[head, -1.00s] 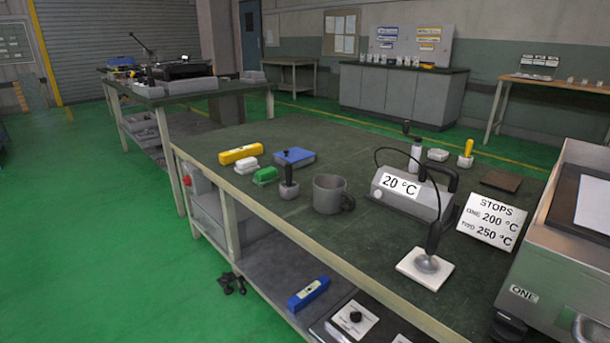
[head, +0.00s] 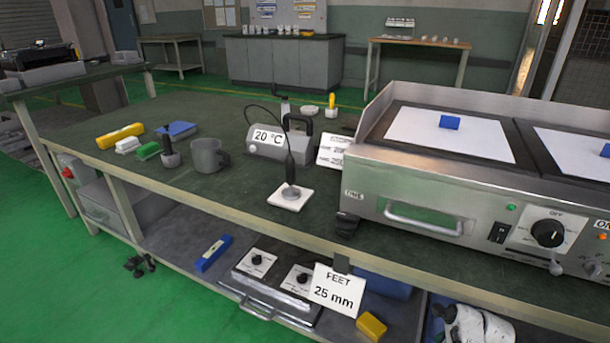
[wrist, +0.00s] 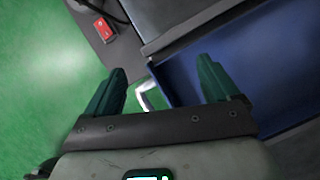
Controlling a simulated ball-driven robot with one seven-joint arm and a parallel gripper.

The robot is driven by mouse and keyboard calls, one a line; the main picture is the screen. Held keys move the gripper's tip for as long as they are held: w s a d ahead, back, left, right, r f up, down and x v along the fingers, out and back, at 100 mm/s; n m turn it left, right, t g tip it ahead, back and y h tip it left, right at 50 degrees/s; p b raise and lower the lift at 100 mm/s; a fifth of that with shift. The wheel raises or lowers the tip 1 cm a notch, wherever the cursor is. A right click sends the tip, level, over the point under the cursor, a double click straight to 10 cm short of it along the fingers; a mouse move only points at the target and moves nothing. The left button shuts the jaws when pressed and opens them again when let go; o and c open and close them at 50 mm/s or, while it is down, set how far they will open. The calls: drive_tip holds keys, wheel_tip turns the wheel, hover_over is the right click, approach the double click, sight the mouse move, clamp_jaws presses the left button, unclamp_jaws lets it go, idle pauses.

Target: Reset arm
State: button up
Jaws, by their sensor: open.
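In the wrist view my gripper (wrist: 160,92) is open, with its two dark green fingers spread wide and nothing between them that I can see held. A pale curved handle (wrist: 147,95) and a blue panel or tray (wrist: 225,70) lie beyond the fingers; whether the fingers touch them I cannot tell. In the head view a white and dark part of my arm (head: 475,325) shows at the bottom right edge, below the bench top. The gripper itself is hidden from the head view.
A steel griddle (head: 420,185) stands on the workbench (head: 235,190) at right. In the wrist view a red switch (wrist: 105,29) sits near green floor.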

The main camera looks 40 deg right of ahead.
drive_tip(key=w+a+r+n+g, duration=0.1)
drive_tip(key=w+a+r+n, duration=0.1)
drive_tip(key=a+n, duration=0.65)
drive_tip(key=w+a+r+n+g, duration=0.1)
drive_tip(key=w+a+r+n, duration=0.15)
drive_tip(key=a+n, duration=0.6)
drive_tip(key=s+a+r+n+g, duration=0.1)
drive_tip(key=s+a+r+n, duration=0.3)
drive_tip(key=n, duration=0.5)
drive_tip(key=s+a+r+n, duration=0.2)
drive_tip(key=a+r+n, duration=0.2)
drive_tip(key=a+n, duration=0.35)
wheel_tip(320, 180, up, 31)
drive_tip(key=n+p, duration=0.1)
drive_tip(key=p, duration=2.9)
drive_tip(key=shift+d+f+n, duration=0.15)
drive_tip(key=shift+d+n, duration=0.05)
drive_tip(key=shift+n, duration=0.15)
drive_tip(key=shift+f, duration=0.1)
